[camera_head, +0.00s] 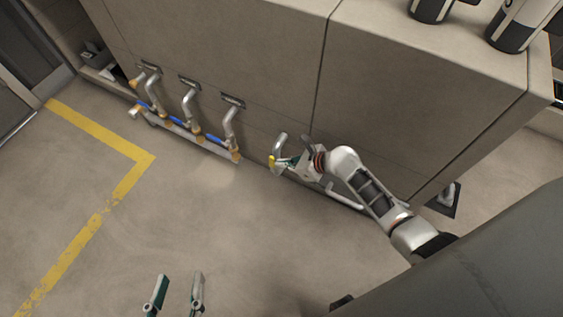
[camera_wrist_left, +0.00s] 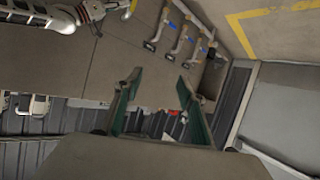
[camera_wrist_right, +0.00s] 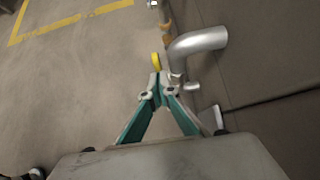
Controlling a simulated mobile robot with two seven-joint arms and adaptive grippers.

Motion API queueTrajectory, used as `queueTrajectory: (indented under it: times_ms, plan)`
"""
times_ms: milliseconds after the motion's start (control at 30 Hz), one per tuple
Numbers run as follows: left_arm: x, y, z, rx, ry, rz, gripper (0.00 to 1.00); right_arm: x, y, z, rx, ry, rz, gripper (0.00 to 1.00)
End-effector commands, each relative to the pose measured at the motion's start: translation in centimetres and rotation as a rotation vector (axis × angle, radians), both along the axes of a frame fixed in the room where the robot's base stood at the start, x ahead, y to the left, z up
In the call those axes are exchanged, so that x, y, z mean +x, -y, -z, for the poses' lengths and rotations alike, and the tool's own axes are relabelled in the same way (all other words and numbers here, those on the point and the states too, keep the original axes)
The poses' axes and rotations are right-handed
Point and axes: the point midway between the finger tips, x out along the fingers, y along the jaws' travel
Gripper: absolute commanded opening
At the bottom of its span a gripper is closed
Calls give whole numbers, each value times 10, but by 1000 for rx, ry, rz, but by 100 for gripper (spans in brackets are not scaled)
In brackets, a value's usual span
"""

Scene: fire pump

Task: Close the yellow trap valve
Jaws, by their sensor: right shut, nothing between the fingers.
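The yellow trap valve handle (camera_head: 271,163) sits on the silver pipe (camera_head: 280,143) low on the cabinet's front. In the right wrist view the handle (camera_wrist_right: 155,62) is a small yellow piece left of the curved pipe (camera_wrist_right: 200,42). My right gripper (camera_head: 284,162) is shut and empty, with its tips just beside the handle; whether they touch it I cannot tell. The closed fingertips (camera_wrist_right: 158,88) appear just below the handle in the right wrist view. My left gripper (camera_head: 176,280) is open and empty, far from the valve; its spread fingers also show in the left wrist view (camera_wrist_left: 158,85).
Several silver pipes with blue-marked fittings (camera_head: 190,105) stand along the cabinet (camera_head: 215,55) to the left. Yellow lines (camera_head: 105,205) mark the open floor. Dark-based cylinders (camera_head: 512,35) stand on the cabinet top. A low pipe runs beneath my right arm.

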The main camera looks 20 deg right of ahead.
Motion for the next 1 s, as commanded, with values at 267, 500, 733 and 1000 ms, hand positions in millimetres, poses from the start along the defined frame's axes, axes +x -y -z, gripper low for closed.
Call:
queueTrajectory:
  times_ms: [267,500,733,1000]
  plan:
    - [0,1,-1,-3,2,0,40,1,-1,-1,-1,2,0,0]
    - [9,-4,-17,26,40,4,40,13,-5,-13,2,12,2,0]
    - [-2,-19,4,117,0,22,40,21,-13,-16,3,9,1,0]
    - [-10,-20,16,126,-29,28,40,19,-15,-9,1,1,0,0]
